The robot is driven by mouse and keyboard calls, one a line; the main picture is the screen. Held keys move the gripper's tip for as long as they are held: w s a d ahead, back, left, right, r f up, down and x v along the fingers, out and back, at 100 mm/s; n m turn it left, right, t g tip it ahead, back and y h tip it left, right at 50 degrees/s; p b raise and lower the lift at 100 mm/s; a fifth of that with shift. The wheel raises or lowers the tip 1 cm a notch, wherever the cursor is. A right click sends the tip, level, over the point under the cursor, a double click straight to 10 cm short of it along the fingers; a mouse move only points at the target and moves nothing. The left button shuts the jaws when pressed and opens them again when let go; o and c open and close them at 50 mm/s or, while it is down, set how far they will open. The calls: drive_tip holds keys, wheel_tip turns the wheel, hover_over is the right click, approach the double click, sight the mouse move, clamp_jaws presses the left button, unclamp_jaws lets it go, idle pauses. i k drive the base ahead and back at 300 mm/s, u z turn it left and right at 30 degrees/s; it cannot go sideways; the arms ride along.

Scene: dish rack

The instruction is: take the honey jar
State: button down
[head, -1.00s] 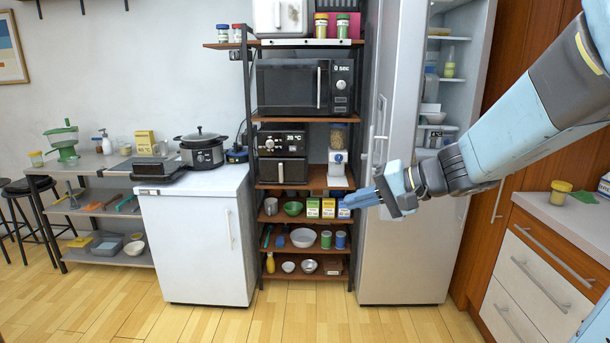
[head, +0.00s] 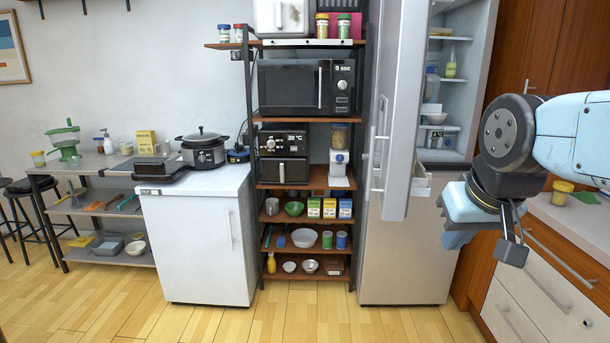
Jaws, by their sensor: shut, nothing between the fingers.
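A small jar with a yellow lid (head: 563,189) stands on the counter at the right. It may be the honey jar, but no label is readable. My gripper (head: 462,222) is left of this jar, in front of the open fridge. Its fingers are shut and hold nothing. They are partly hidden by the wrist, and the gripper is clear of the jar.
The fridge door (head: 398,120) stands open, with shelves inside holding bottles and bowls. A shelf rack (head: 263,186) carries a microwave, an air fryer, boxes and bowls. The floor (head: 330,320) in front is clear.

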sight(559, 198)
drive_tip(key=z, duration=0.05)
drive_tip(key=i, duration=1)
drive_tip(key=z, duration=1.65)
drive_tip(key=k, duration=0.75)
drive_tip(key=z, duration=0.05)
drive_tip(key=i, duration=0.65)
drive_tip(key=u, duration=0.05)
